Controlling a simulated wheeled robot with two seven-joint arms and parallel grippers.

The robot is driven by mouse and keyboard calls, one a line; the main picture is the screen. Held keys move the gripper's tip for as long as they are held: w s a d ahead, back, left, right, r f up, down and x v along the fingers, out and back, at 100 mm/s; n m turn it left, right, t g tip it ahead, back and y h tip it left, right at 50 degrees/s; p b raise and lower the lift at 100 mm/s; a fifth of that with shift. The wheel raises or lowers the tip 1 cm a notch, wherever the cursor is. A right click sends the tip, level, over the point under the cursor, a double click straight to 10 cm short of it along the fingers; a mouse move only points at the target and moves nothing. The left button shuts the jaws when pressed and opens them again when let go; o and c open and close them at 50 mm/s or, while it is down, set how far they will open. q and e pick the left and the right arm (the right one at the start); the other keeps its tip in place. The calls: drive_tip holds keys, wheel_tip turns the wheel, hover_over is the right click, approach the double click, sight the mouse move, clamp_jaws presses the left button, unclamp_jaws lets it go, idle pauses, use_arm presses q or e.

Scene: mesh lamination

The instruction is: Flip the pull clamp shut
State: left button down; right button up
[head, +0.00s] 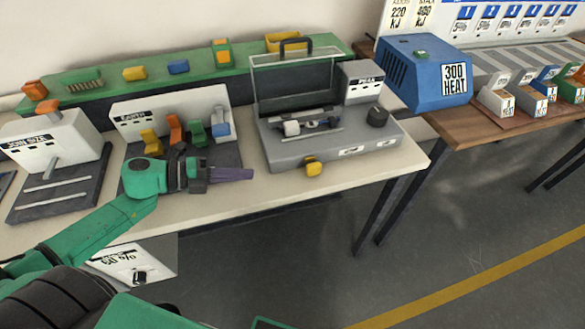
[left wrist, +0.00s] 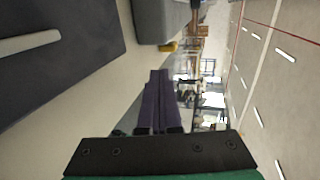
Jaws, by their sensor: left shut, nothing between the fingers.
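My left gripper (head: 250,174) reaches over the table's front, right of the station with several coloured levers and left of the grey PEAK machine (head: 282,152). Its purple fingers are shut and empty; they also show together in the left wrist view (left wrist: 160,82). No part is plainly marked as the pull clamp. A yellow piece (head: 313,166) sits at the PEAK machine's front edge, right of and apart from my fingertips; it also shows in the left wrist view (left wrist: 168,47). Yellow (head: 152,141), orange (head: 175,129), green (head: 196,133) and blue (head: 221,123) levers stand behind my gripper. My right gripper is out of view.
The PEAK machine's clear lid (head: 293,80) stands open. A white machine (head: 50,140) stands at the left. A blue heater (head: 423,72) stands on the wooden table at the right. A green shelf (head: 200,70) runs behind. The cream table front (head: 220,212) is mostly clear.

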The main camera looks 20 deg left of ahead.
use_arm(q)
approach(293, 177)
drive_tip(key=w+d, duration=0.1)
drive_tip(key=d+r, duration=0.1)
drive_tip(key=d, duration=0.1)
drive_tip(key=shift+w, duration=0.4)
drive_tip(key=x, duration=0.3)
drive_tip(key=r+x, duration=0.1)
drive_tip(key=x, duration=0.1)
drive_tip(key=shift+w+d+p, duration=0.2)
drive_tip(key=shift+d+p, duration=0.15)
drive_tip(key=shift+p, duration=0.05)
drive_tip(key=shift+d+f, duration=0.15)
drive_tip(key=shift+d, duration=0.05)
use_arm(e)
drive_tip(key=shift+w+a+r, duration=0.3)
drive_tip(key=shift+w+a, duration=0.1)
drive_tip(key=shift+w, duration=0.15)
use_arm(q)
drive_tip(key=shift+w, duration=0.1)
